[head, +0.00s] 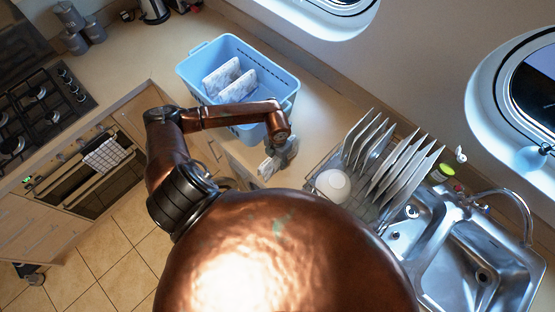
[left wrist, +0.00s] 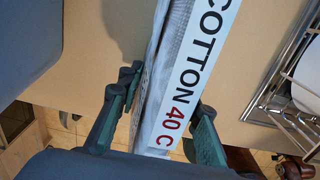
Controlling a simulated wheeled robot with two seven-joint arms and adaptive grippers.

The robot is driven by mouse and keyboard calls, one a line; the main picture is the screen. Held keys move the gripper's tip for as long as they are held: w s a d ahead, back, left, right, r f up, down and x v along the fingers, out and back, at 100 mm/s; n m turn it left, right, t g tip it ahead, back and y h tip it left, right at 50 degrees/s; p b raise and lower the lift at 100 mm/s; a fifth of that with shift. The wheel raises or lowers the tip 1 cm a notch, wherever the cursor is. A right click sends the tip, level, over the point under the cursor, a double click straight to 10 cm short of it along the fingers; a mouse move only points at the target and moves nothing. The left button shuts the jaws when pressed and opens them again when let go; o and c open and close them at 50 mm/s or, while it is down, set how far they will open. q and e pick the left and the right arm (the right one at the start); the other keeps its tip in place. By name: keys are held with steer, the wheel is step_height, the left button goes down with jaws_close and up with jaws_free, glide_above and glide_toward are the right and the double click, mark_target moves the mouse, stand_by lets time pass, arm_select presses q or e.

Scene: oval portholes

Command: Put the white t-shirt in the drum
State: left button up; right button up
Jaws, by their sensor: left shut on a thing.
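My left gripper (head: 281,148) is over the counter's front edge, between the blue basket and the dish rack. It is shut on a pale folded piece, which I take for the white t-shirt (head: 267,167). In the left wrist view, the t-shirt (left wrist: 185,75) stands on edge between the two green fingers of the gripper (left wrist: 160,125). Its broad white strip reads "COTTON 40 C". My arm and the gripper hide part of it. I cannot make out the drum in either view. My right gripper is not in view.
A blue basket (head: 190,70) on the counter holds two pale patterned folded pieces (head: 237,87). A dish rack with upright plates (head: 372,150) and a white bowl (head: 332,185) stands right of the gripper. A steel sink (head: 490,260) lies beyond. The hob (head: 40,100) is far left.

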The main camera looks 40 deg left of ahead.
arm_select(q)
steer(key=o, duration=1.2)
steer(key=shift+o, duration=0.2)
steer(key=shift+r, duration=0.25)
step_height(320, 180, up, 10)
steer(key=b, duration=0.2)
steer(key=shift+r+b, duration=0.2)
steer(key=shift+b, duration=0.1)
steer(key=shift+r, duration=0.7)
steer(key=shift+s+f, duration=0.1)
